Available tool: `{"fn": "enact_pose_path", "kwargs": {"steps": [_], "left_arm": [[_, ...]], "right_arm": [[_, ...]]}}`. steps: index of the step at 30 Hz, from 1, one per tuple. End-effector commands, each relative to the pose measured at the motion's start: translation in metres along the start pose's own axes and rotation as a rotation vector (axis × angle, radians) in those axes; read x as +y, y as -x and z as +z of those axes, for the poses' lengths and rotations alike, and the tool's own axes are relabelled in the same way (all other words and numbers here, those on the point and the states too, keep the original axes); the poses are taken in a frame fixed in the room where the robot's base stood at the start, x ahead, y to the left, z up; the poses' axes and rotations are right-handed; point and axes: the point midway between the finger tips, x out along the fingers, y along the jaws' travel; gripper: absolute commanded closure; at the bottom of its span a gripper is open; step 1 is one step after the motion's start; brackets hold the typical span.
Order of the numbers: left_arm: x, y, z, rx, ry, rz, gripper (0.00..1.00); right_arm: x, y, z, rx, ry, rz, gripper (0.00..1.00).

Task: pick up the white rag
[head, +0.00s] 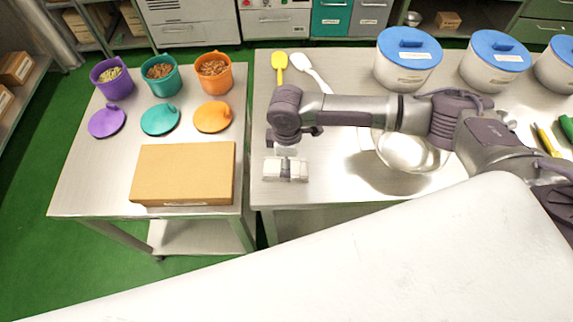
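My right arm reaches in from the right over the middle metal table. My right gripper (287,150) is at its end, near the table's left edge. A small white, block-like shape (299,170) shows right at the gripper's end. I cannot tell whether it is the folded white rag or part of the gripper, nor whether the fingers are open or shut. No other thing in view is clearly the rag. My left gripper is not in view.
A large white surface fills the bottom foreground and hides the table's front. A steel bowl (410,152) stands under my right arm. White tubs with blue lids (408,42) stand behind. A cardboard box (184,172) lies on the left table, with colored cups (214,72) behind it.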

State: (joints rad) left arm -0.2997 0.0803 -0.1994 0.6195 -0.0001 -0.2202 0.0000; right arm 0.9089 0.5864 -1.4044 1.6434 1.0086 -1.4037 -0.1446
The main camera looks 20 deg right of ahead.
Motion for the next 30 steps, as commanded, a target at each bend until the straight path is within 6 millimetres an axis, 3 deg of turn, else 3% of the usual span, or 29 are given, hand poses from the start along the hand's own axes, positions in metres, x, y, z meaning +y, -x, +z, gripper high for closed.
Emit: {"fn": "enact_pose_path", "kwargs": {"steps": [1,6,14,24,25,30], "left_arm": [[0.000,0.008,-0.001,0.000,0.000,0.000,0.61],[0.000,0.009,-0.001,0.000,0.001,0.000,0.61],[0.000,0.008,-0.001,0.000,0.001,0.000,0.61],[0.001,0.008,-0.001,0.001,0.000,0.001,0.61],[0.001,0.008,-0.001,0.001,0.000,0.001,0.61],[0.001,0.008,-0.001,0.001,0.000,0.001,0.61]], "right_arm": [[-0.002,-0.005,0.000,-0.003,0.000,-0.002,0.02],[-0.001,-0.024,0.000,-0.001,0.000,-0.001,0.02],[-0.001,-0.026,0.000,0.001,0.001,0.000,0.04],[-0.001,-0.026,0.000,0.000,0.001,0.000,0.60],[-0.001,-0.026,0.000,0.000,0.001,0.000,0.64],[-0.001,-0.026,0.000,0.000,0.001,0.000,0.64]]}}
